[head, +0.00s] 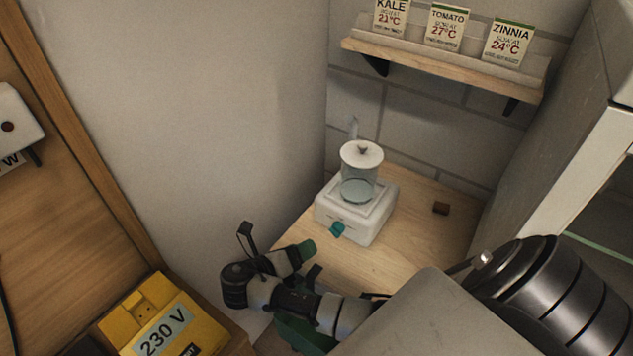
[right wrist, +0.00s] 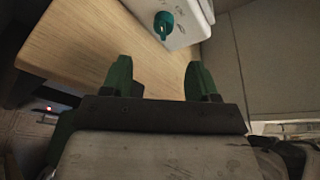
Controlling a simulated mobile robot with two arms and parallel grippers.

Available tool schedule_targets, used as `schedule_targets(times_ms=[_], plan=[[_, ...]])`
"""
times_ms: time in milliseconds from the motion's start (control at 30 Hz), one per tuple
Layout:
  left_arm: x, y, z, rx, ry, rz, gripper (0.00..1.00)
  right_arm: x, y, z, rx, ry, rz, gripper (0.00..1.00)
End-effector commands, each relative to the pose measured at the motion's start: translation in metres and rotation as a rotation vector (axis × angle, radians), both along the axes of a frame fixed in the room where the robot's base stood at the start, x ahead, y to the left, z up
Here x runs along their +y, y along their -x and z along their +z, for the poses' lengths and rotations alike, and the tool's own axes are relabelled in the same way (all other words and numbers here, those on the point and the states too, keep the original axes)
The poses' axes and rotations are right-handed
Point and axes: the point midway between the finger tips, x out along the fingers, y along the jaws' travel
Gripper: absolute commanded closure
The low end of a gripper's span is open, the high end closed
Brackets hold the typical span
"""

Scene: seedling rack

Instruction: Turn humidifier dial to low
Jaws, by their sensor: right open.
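The white humidifier (head: 352,212) stands on a light wooden bench in the head view, with a clear tank (head: 358,189) and a white lid. Its teal dial (head: 337,230) is on the front face. The dial also shows at the top of the right wrist view (right wrist: 164,26), on the white body (right wrist: 187,21). I cannot read which setting it is at. My right gripper (right wrist: 160,77) has its green fingers apart, with nothing between them. It is short of the dial and not touching it. In the head view the right gripper (head: 308,262) is below and left of the humidifier. My left gripper is not seen.
A shelf (head: 440,70) with several seed packets hangs above. Grey walls close in behind and left. A yellow 230 V box (head: 162,312) stands at lower left.

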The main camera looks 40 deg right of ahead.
Motion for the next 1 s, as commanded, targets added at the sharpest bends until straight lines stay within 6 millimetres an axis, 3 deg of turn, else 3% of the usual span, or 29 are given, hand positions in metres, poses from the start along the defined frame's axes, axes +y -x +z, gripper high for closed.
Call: schedule_targets(times_ms=[167,400,500,700,833,1000], plan=[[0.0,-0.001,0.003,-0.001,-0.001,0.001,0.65,-0.014,0.0,-0.003,0.009,0.009,-0.001,0.4],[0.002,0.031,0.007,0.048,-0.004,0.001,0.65,-0.058,-0.003,-0.013,0.008,0.008,-0.001,0.4],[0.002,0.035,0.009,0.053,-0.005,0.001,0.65,-0.075,-0.004,-0.018,0.008,0.007,-0.001,0.4],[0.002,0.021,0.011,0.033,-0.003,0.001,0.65,-0.098,-0.006,-0.025,0.006,0.004,0.0,0.4],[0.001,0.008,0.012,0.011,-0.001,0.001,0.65,-0.104,-0.006,-0.027,0.006,0.003,0.002,0.4],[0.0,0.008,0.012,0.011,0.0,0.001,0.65,-0.104,-0.006,-0.027,0.006,0.003,0.002,0.4]])
